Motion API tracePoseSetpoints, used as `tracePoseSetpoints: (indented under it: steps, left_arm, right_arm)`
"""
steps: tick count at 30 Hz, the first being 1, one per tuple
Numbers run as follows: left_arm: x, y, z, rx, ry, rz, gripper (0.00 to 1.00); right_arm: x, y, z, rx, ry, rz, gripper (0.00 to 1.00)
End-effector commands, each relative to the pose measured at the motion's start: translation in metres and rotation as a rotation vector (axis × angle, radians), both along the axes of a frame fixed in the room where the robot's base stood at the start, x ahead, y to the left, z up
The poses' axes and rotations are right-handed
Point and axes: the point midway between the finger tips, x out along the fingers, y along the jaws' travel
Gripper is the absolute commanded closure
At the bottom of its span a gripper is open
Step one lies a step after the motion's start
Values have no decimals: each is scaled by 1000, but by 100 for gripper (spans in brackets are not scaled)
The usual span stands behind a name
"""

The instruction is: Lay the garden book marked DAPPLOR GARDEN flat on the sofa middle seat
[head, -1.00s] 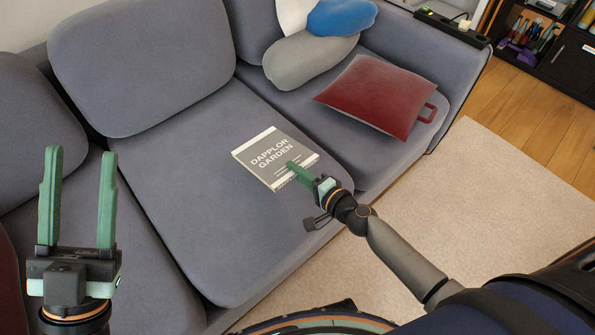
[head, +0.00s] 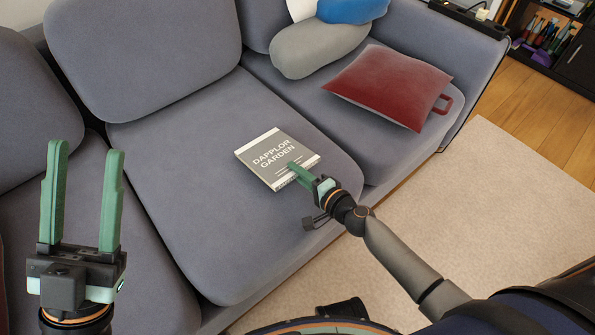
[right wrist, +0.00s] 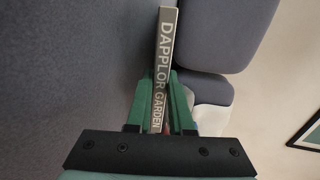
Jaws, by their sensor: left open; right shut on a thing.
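The garden book (head: 270,153) is grey with white bands and its cover reads DAPPLOR GARDEN. It is cover up and roughly level, over the front right part of the sofa middle seat (head: 190,190). My right gripper (head: 292,168) is shut on the book's near edge. In the right wrist view the titled spine (right wrist: 163,70) stands between the fingers. I cannot tell whether the book touches the seat. My left gripper (head: 84,165) is open and empty, at the lower left of the head view.
A red cushion (head: 388,85), a grey cushion (head: 318,50) and a blue one (head: 352,8) lie on the right seat. The middle seat around the book is clear. A pale rug (head: 500,190) lies before the sofa. A dark shelf (head: 570,50) stands far right.

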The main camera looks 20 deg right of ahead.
Motion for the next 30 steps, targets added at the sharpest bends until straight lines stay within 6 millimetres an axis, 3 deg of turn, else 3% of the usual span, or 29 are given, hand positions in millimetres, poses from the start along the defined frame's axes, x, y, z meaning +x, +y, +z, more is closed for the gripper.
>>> tracePoseSetpoints:
  steps: [2, 3, 12, 17, 30]
  left_arm:
    - [0, 0, 0, 4, 0, -2, 50]
    - [0, -1, 0, 5, -1, -3, 50]
    - [-1, -1, 0, 5, -3, -3, 50]
    - [-1, -1, 0, 5, -4, -3, 50]
    - [0, 0, 1, -3, -5, 1, 50]
  right_arm:
    - [0, 0, 2, 1, -3, 0, 100]
    - [0, 0, 2, 1, -3, 0, 79]
    - [0, 0, 1, 1, -2, 0, 45]
    - [0, 0, 1, 1, -2, 0, 45]
    - [0, 0, 0, 0, 0, 0, 0]
